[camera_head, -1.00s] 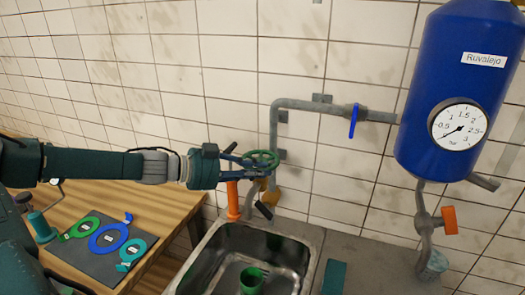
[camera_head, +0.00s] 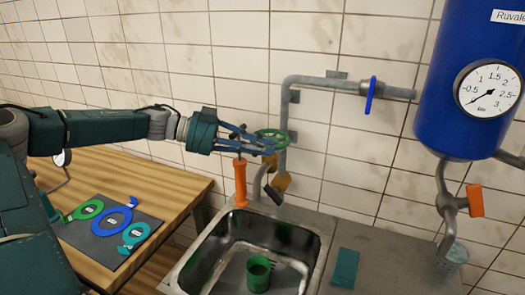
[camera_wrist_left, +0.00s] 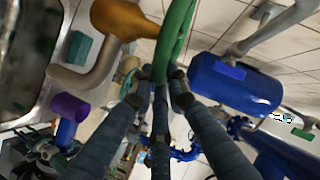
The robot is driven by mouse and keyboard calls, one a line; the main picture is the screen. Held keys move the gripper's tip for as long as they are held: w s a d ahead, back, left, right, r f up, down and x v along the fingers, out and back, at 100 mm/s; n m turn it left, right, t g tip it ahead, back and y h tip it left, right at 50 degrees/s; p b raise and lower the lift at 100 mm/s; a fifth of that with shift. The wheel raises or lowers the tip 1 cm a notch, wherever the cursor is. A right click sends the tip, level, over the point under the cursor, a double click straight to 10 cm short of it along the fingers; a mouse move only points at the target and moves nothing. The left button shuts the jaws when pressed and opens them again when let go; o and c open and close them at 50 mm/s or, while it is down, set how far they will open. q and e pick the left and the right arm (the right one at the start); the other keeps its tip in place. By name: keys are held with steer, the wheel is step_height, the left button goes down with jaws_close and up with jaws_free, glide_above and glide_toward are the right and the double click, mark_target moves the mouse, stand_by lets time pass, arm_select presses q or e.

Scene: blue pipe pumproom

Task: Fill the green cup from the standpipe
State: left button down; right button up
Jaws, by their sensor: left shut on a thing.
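The green cup (camera_head: 258,276) stands upright in the metal sink. Its inside looks dark and I cannot tell a water level. The standpipe (camera_head: 283,158) rises behind the sink's back edge and carries a green handwheel (camera_head: 272,135). My left gripper (camera_head: 268,147) reaches it from the left and is shut on the handwheel's rim. In the left wrist view the green rim (camera_wrist_left: 174,45) lies between the fingertips, beside a brass valve body (camera_wrist_left: 125,20). The spout is partly hidden and no water stream shows. My right gripper is out of view.
The sink (camera_head: 190,272) is set in a grey counter, with a teal block (camera_head: 344,268) to its right. An orange handle (camera_head: 240,182) stands near the sink's back left corner. A blue tank (camera_head: 455,100) hangs at right. A wooden table (camera_head: 190,190) with coloured tags is at left.

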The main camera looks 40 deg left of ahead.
arm_select(q)
steer(key=shift+w+a+r, duration=0.1)
steer(key=shift+w+r, duration=0.1)
steer(key=shift+r, duration=0.4)
steer(key=c, duration=1.8)
jaws_free()
steer(key=shift+s, duration=0.1)
steer(key=shift+f, duration=0.15)
steer(key=shift+f, duration=0.15)
steer(key=shift+s, duration=0.15)
steer(key=v, duration=1.2)
